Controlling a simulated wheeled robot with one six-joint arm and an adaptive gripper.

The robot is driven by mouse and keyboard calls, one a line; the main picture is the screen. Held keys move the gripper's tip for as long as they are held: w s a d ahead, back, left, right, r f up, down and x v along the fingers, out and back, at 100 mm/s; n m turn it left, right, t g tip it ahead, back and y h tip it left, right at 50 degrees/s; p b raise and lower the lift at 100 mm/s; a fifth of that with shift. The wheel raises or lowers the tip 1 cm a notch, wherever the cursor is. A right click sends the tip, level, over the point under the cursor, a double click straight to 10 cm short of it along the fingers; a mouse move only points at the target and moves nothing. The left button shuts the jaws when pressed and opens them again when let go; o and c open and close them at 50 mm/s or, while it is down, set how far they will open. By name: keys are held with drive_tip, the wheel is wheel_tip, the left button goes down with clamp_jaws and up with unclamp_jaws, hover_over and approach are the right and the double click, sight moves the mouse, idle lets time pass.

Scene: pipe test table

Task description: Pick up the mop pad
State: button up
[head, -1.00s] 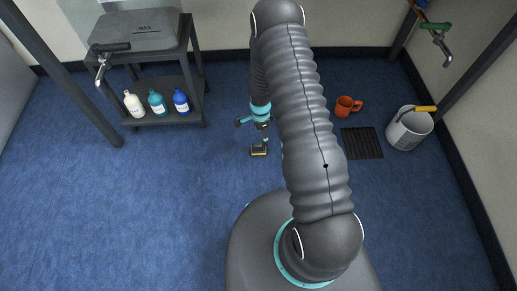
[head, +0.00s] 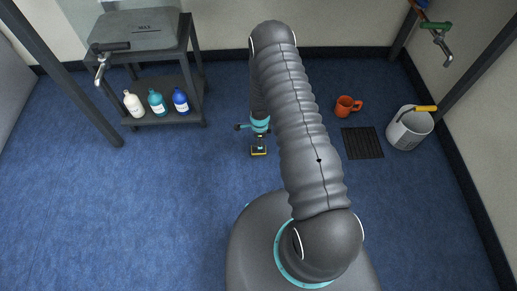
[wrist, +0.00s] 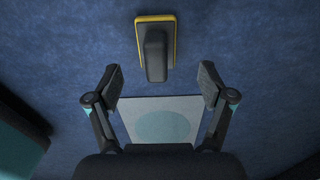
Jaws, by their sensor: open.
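The mop pad appears to be the small dark block with a yellow edge (head: 258,151) on the blue floor, just beyond my gripper (head: 259,138) in the head view. In the wrist view it is a yellow-rimmed pad (wrist: 142,42) with a raised black grip, at the top centre. My gripper (wrist: 160,84) is open, its two fingers spread left and right. The lower end of the black grip reaches about the line between the fingertips in the picture; no contact shows. A pale panel with a teal disc (wrist: 160,122) shows between the fingers; I cannot tell whether it is mine.
A dark shelf (head: 160,85) with several bottles (head: 157,102) stands at the left. The floor around the pad is clear.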

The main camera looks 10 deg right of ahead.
drive_tip(key=shift+s+a+f, duration=0.1)
drive_tip(key=shift+a+f, duration=0.05)
drive_tip(key=shift+f, duration=1.2)
drive_tip(key=shift+s+a+f, duration=0.1)
drive_tip(key=shift+f, duration=1.2)
drive_tip(key=c, duration=1.2)
drive_tip(key=shift+r, duration=0.15)
drive_tip(key=shift+c, duration=0.2)
drive_tip(key=shift+w+r, duration=0.1)
drive_tip(key=shift+r, duration=0.2)
wheel_tip(320, 180, up, 4)
drive_tip(key=shift+d+f, duration=0.1)
drive_tip(key=shift+f, duration=0.05)
drive_tip(key=s+d+r, duration=0.6)
drive_tip(key=d, duration=0.3)
drive_tip(key=shift+d+r, duration=0.2)
drive_tip(key=shift+d, duration=0.2)
